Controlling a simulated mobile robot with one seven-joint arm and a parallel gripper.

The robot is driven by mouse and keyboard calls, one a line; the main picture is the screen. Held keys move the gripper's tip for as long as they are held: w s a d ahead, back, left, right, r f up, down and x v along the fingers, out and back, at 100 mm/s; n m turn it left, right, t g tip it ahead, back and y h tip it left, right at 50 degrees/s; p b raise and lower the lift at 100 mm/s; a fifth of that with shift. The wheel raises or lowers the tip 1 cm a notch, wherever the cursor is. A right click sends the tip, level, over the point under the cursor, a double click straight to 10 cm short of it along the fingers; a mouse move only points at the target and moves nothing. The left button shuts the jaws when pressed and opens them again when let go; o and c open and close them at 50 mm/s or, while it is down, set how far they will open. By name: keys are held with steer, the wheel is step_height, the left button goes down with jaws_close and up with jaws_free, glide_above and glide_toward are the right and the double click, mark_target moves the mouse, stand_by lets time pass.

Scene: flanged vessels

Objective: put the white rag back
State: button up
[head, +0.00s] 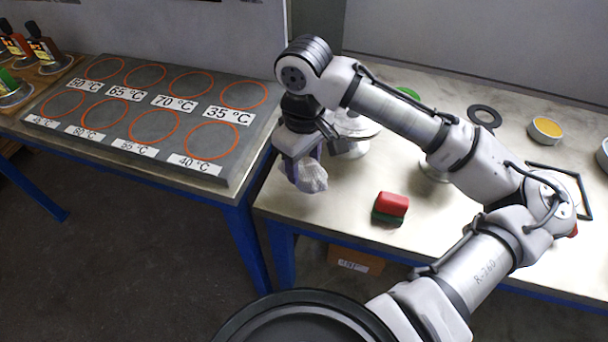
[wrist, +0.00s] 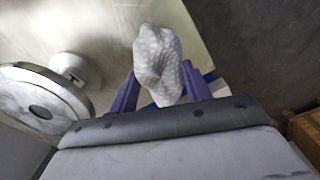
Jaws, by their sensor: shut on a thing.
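The white rag (head: 312,178) is a crumpled white bundle with a dotted texture. My gripper (head: 300,172) is shut on it near the front left corner of the right-hand table. In the wrist view the rag (wrist: 158,62) sits between the two purple fingers of my gripper (wrist: 160,92). The table top and its edge show behind and below the rag. I cannot tell how high the rag is above the table.
A flanged metal vessel (wrist: 45,100) stands close beside my gripper. A red and green block (head: 391,206) lies near the table's front edge. A black ring (head: 484,116) and a yellow-filled dish (head: 546,130) are farther right. The left table holds a grey board (head: 100,107) with orange circles and temperature labels.

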mark_target(304, 179)
steer(key=shift+f, duration=2.55)
steer(key=shift+f, duration=0.2)
steer(key=o, duration=0.9)
steer(key=shift+r, duration=0.1)
step_height(304, 179, up, 12)
steer(key=shift+r, duration=0.15)
